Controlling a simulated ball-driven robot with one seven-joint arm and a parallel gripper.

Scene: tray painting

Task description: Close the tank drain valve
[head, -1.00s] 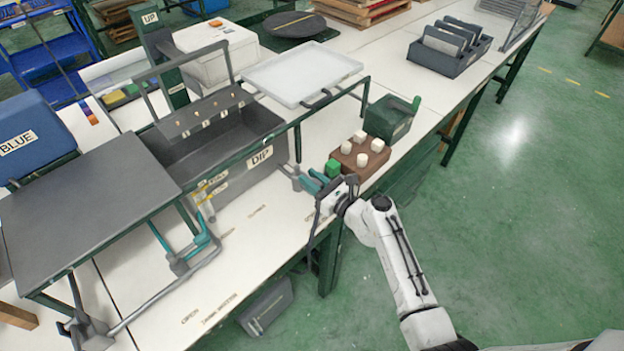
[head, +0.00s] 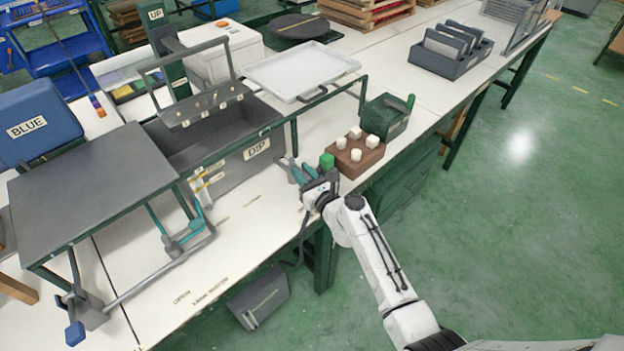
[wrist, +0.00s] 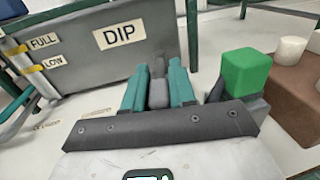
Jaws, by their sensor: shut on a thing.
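The grey dip tank (head: 225,181) carries a DIP label and stands on the white bench. It also fills the upper left of the wrist view (wrist: 75,65). My gripper (head: 297,172) is low at the tank's right front corner. In the wrist view its two teal fingers (wrist: 157,88) are shut on a grey lever (wrist: 158,94), which I take for the drain valve handle. The lever's far end and the valve body are mostly hidden by the fingers.
A green block (head: 326,161) is close to the right of my gripper, also in the wrist view (wrist: 245,73). Beside it is a brown block (head: 355,157) with several white pegs. A white tray (head: 300,72) lies on a green frame. The front bench top is mostly clear.

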